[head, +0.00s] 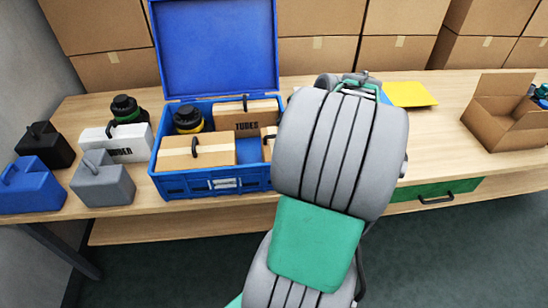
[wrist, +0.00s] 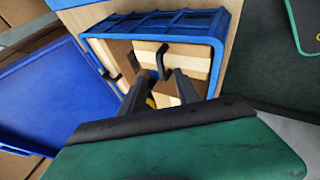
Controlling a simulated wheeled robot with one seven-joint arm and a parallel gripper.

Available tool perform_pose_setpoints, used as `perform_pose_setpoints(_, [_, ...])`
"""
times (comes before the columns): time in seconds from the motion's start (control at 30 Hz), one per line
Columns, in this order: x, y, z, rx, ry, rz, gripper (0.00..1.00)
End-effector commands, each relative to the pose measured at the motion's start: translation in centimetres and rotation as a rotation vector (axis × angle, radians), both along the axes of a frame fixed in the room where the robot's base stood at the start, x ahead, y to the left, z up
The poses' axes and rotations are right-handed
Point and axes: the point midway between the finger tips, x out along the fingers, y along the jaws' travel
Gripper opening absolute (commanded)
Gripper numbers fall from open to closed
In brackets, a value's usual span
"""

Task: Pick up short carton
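An open blue case (head: 212,183) holds cardboard cartons: a tan one with a black handle (head: 195,152) at front left, one marked TUBES (head: 246,115) behind it, and part of a small one (head: 268,146) at the right, mostly behind my arm. I cannot tell for sure which is the short carton. In the wrist view, the blue case (wrist: 226,38) shows from above, with a carton with a black handle (wrist: 186,52) inside. My gripper (wrist: 158,84) has its two dark fingers apart over the case, nothing visible between them. My arm hides the gripper in the head view.
A yellow sheet (head: 410,95) and an open cardboard box (head: 508,115) lie to the right. The raised blue lid (head: 215,50) stands behind.

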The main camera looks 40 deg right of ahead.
Motion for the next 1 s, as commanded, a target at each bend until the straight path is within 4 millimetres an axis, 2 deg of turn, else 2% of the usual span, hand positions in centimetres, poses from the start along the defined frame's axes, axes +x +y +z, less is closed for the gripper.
perform_pose_setpoints(0.2, [2.1, 0.3, -3.1, 0.003, 0.002, 0.002, 0.38])
perform_pose_setpoints(0.47, [2.5, 0.2, -3.7, 0.001, 0.002, 0.001, 0.38])
perform_pose_setpoints(0.93, [2.5, 0.2, -3.7, 0.001, 0.002, -0.001, 0.01])
perform_pose_setpoints(1.0, [2.5, 0.2, -3.7, 0.001, 0.002, -0.001, 0.0])
